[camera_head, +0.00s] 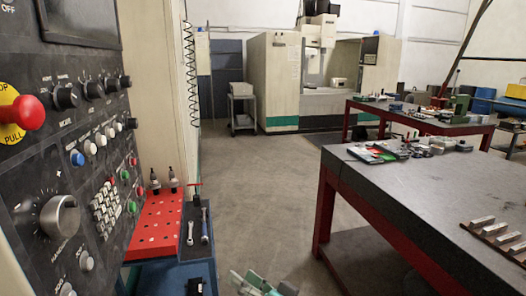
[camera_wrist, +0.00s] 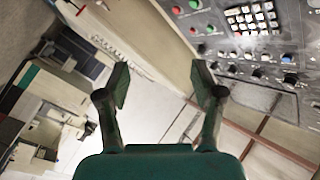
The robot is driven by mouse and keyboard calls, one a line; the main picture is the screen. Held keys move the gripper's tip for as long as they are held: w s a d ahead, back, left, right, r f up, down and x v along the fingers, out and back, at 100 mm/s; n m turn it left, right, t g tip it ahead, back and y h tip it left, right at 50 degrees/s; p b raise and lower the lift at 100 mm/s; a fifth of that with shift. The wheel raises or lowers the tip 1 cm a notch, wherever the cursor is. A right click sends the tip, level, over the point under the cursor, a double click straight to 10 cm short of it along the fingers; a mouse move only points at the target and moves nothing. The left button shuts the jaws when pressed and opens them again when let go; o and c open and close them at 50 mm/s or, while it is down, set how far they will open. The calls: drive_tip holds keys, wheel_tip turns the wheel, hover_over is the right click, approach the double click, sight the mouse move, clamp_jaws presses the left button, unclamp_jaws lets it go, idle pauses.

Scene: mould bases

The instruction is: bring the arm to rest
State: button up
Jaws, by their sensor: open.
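My gripper (camera_wrist: 160,88) shows in the wrist view with its two fingers apart and nothing between them. In the head view only a green and grey part of my arm shows at the bottom edge, and the fingertips cannot be made out there. The machine control panel (camera_wrist: 245,40) lies beyond the gripper at the upper right of the wrist view, apart from the fingers.
The control panel (camera_head: 75,150) with a red stop button (camera_head: 27,112) fills the left. A red tool rack (camera_head: 155,228) stands beside it. A dark-topped table (camera_head: 430,190) with metal blocks (camera_head: 495,238) is at right. Open floor (camera_head: 255,170) lies between.

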drive_tip(key=s+d+f+m+t+h, duration=0.25)
drive_tip(key=s+d+f+h, duration=0.25)
drive_tip(key=s+d+f, duration=0.35)
drive_tip(key=s+d+f+m+t+h, duration=0.1)
drive_tip(key=s+d+f+m+h, duration=0.35)
drive_tip(key=s+f, duration=0.6)
drive_tip(key=s+d+r+n+h, duration=0.1)
drive_tip(key=s+d, duration=0.2)
drive_tip(key=s, duration=0.5)
drive_tip(key=s+d+r+n+h, duration=0.1)
drive_tip(key=s+d+n+h, duration=0.1)
drive_tip(key=s, duration=0.7)
drive_tip(key=s+d+n+h, duration=0.1)
drive_tip(key=s+d, duration=0.3)
drive_tip(key=s, duration=0.4)
drive_tip(key=shift+s+d+r+n+g+h, duration=0.25)
drive_tip(key=shift+s+r+n+g+h, duration=0.05)
drive_tip(key=shift+r+n+g+h, duration=0.1)
